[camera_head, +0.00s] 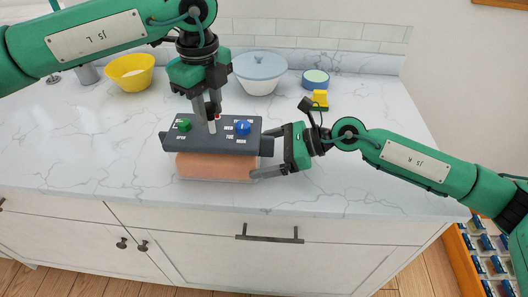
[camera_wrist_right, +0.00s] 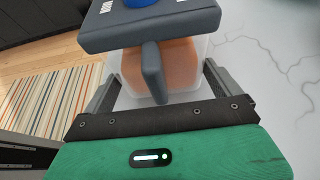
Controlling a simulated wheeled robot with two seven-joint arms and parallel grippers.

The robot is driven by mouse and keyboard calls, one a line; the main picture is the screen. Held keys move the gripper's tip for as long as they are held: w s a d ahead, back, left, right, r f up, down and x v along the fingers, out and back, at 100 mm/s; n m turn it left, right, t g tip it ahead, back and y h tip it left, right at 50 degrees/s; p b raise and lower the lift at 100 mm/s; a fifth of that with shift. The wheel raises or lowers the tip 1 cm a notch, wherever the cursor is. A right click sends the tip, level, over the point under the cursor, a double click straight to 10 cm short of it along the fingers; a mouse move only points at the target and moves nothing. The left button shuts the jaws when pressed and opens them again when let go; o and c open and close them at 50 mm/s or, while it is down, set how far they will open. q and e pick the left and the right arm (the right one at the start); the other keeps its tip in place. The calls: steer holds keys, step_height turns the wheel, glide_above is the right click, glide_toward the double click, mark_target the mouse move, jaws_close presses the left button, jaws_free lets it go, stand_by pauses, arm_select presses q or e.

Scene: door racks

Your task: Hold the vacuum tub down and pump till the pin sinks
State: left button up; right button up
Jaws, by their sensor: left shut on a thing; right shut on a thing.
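The vacuum tub has a dark grey lid (camera_head: 222,145) and a clear body (camera_head: 215,168) with orange contents, on the counter near its front edge. The lid carries a green knob (camera_head: 184,125) at left and a blue knob (camera_head: 243,128) at right. My left gripper (camera_head: 208,112) points down over the lid's middle, shut on what looks like the pump handle, mostly hidden. A small white piece with a red tip (camera_head: 217,117) shows beside its fingertips. My right gripper (camera_head: 266,152) is shut on the tub's right end; in the right wrist view its fingers flank the clear body (camera_wrist_right: 190,85), with a grey tab (camera_wrist_right: 153,72) between.
The counter (camera_head: 90,150) is clear at left. Its front edge lies close below the tub.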

mark_target(210, 118)
arm_select(q)
steer(key=shift+f, duration=1.65)
steer(key=shift+r, duration=1.9)
steer(key=shift+f, duration=1.95)
steer(key=shift+w+r, duration=0.1)
steer(key=shift+r, duration=1.85)
steer(key=shift+f, duration=1.85)
steer(key=shift+r, duration=1.8)
steer(key=shift+f, duration=1.7)
steer(key=o, duration=1)
steer(key=shift+f, duration=0.1)
